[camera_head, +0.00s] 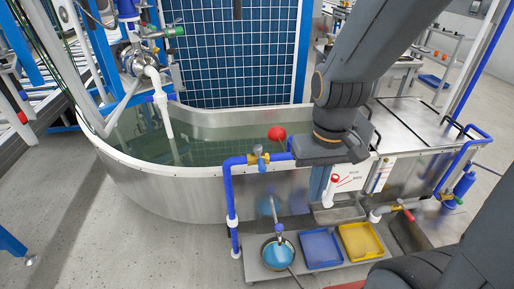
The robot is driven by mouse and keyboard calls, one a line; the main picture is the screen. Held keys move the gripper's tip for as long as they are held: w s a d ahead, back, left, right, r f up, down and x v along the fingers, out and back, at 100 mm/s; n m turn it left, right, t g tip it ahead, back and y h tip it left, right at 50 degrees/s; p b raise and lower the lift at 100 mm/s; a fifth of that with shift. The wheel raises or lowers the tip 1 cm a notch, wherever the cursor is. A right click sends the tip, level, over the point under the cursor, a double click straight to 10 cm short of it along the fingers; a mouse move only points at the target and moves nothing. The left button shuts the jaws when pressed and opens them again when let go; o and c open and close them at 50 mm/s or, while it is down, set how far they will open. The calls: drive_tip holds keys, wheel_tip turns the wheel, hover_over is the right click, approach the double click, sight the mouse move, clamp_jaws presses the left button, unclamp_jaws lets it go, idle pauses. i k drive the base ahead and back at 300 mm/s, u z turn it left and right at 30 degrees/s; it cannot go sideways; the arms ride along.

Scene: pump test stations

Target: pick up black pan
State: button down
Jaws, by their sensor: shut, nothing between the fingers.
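A round pan (278,254) with a dark rim stands on the low metal shelf in front of the tank. Its inside looks blue, as if it holds liquid, and a thin handle seems to run to the lower right. My gripper (325,196) hangs at the end of my dark arm, above and to the right of the pan and apart from it. It is shut and holds nothing visible. Its fingertips are small and partly lost against the tank wall and labels.
A blue tray (321,249) and a yellow tray (360,241) lie right of the pan on the shelf. A blue pipe (230,205) and a tap (277,223) rise close to it. The water tank (200,190) stands behind. Floor at the left front is clear.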

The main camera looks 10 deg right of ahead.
sight(276, 258)
drive_tip(key=k, duration=1.45)
